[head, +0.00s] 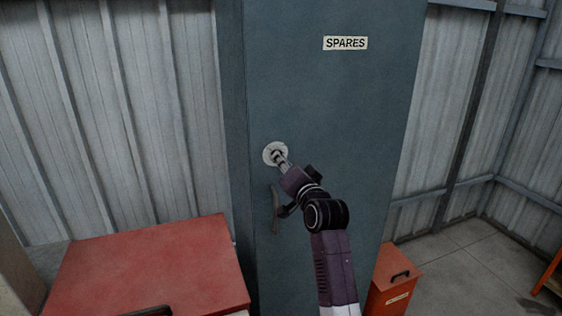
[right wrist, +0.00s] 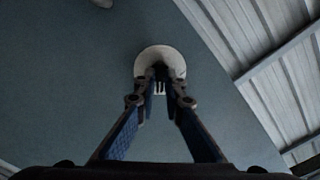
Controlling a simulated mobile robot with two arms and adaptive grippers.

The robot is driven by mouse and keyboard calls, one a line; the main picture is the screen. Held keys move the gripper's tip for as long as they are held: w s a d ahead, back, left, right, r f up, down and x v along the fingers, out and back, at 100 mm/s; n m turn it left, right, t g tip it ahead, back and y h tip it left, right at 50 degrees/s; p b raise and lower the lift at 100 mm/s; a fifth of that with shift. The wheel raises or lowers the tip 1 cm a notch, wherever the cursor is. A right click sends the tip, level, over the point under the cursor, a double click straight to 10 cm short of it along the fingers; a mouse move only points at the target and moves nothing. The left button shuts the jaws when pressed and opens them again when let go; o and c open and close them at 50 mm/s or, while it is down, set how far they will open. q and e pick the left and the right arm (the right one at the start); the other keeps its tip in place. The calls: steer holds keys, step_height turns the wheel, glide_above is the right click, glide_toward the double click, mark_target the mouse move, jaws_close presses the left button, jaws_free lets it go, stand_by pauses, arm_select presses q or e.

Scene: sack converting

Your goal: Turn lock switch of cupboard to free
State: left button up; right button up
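The cupboard (head: 330,110) is a tall blue-grey locker with a "SPARES" label (head: 345,43) on its door. A round pale plate (head: 268,155) of the lock switch sits near the door's left edge; it also shows in the right wrist view (right wrist: 146,61). My right gripper (head: 278,156) reaches it from the lower right. In the right wrist view, the fingertips (right wrist: 162,84) lie close together on either side of the small dark lock switch (right wrist: 160,72). Whether both pads touch it I cannot tell. The switch's angle is mostly hidden. My left gripper is out of view.
A dark door handle (head: 275,209) hangs below the lock, close to my right wrist. A red chest (head: 150,265) stands at lower left. A small red box (head: 394,278) with a black handle stands at the cupboard's right.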

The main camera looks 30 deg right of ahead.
steer(key=o, duration=0.3)
steer(key=v, duration=1.2)
steer(key=shift+w, duration=0.1)
stand_by(0.3)
